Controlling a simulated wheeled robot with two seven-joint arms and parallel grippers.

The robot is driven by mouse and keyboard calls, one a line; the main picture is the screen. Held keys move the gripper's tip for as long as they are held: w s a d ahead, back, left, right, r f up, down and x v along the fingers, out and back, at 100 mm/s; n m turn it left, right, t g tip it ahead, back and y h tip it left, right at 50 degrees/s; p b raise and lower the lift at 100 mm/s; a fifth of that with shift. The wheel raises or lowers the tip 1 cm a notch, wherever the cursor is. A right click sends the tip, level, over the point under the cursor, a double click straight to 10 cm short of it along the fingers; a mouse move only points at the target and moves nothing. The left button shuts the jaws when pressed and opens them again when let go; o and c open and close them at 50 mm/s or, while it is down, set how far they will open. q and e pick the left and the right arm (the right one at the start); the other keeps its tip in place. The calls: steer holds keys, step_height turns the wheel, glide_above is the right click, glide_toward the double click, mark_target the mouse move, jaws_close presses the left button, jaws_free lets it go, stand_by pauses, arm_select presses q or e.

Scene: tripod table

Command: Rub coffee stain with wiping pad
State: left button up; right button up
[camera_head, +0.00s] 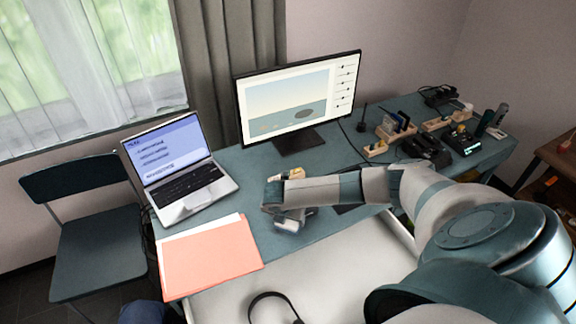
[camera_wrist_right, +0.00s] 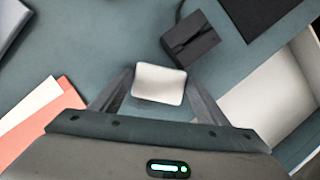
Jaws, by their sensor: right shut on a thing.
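My right gripper (camera_head: 288,221) reaches over the teal desk from the right side. In the right wrist view its two fingers (camera_wrist_right: 159,92) are shut on a white, rounded rectangular pad (camera_wrist_right: 159,84), the wiping pad. The pad is over the teal desktop; I cannot tell whether it touches the surface. In the head view the pad is mostly hidden by my arm and gripper. No coffee stain can be made out in either view. My left gripper is not in view.
An open laptop (camera_head: 186,184) and salmon folder (camera_head: 212,258) lie on the desk (camera_head: 238,160) at left. A monitor (camera_head: 300,97) stands behind. Several small items fill the right end. A black box (camera_wrist_right: 188,40) sits just beyond the pad.

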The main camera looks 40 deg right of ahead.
mark_target(278, 227)
steer(key=shift+w+a+r+p, duration=0.1)
steer(key=shift+w+a+p, duration=0.15)
steer(key=shift+a, duration=0.45)
steer(key=shift+w+a+p, duration=0.2)
steer(key=shift+a+p, duration=0.05)
steer(key=shift+a, duration=0.4)
steer(key=shift+w+a, duration=0.1)
steer(key=shift+a, duration=0.35)
steer(key=shift+a, duration=0.1)
steer(key=shift+w+a+p, duration=0.25)
steer(key=shift+a+p, duration=0.15)
steer(key=shift+a, duration=0.6)
steer(key=shift+w+a+f, duration=0.1)
steer(key=shift+a+f, duration=0.15)
steer(key=shift+a, duration=0.65)
steer(key=shift+r, duration=0.15)
